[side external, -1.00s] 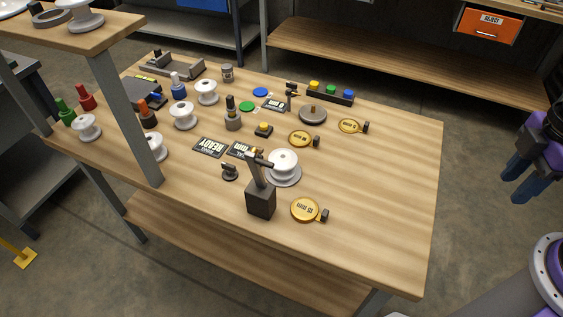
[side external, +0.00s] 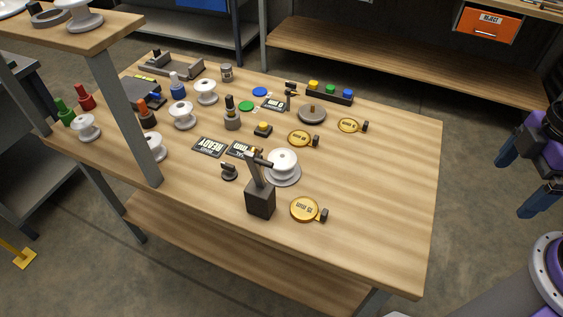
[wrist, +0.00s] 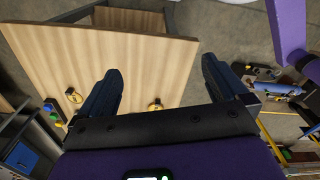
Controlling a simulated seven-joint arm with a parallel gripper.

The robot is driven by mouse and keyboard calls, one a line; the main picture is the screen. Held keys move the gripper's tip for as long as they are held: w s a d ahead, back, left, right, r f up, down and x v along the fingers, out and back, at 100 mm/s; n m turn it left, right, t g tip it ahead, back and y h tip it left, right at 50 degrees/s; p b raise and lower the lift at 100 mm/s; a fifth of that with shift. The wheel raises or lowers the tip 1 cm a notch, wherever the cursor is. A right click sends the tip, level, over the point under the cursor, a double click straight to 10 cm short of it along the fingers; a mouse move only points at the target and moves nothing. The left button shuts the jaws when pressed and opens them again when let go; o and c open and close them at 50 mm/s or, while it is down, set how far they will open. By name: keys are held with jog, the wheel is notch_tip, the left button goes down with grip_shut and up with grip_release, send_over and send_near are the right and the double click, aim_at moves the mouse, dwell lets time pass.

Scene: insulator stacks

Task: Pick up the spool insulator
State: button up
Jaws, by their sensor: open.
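Several white spool insulators show in the side view. One (side external: 283,162) stands upright on a round grey base near the table's middle. Others stand toward the left: one at the back (side external: 206,91), one in front of it (side external: 183,115), one at the left edge (side external: 87,127), and one partly hidden by the shelf post (side external: 155,148). My gripper (side external: 516,186) is at the far right, beyond the table's right edge and well away from every spool. It is open and empty. In the wrist view the blue fingers (wrist: 160,75) stand apart with nothing between them.
A dark post stand (side external: 260,198) rises just in front of the middle spool. Gold discs (side external: 305,209) lie nearby. A grey shelf post (side external: 125,115) rises at the left. The table's right part (side external: 390,200) is clear.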

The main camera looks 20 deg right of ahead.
jog(key=w+a+f+m+t+y, duration=0.1)
jog(key=w+a+f+t+y, duration=0.1)
jog(key=w+a+f, duration=0.3)
jog(key=w+a+f+m+t+y, duration=0.1)
jog(key=w+a+f+y, duration=0.1)
jog(key=w+a, duration=0.5)
jog(key=m+t+y, duration=0.2)
jog(key=t+y, duration=0.2)
jog(key=t, duration=0.1)
send_near(290, 158)
jog(key=x, duration=1.1)
jog(key=shift+s+f, duration=0.1)
jog(key=c, duration=0.9)
jog(key=shift+t, duration=0.3)
jog(key=c, duration=0.4)
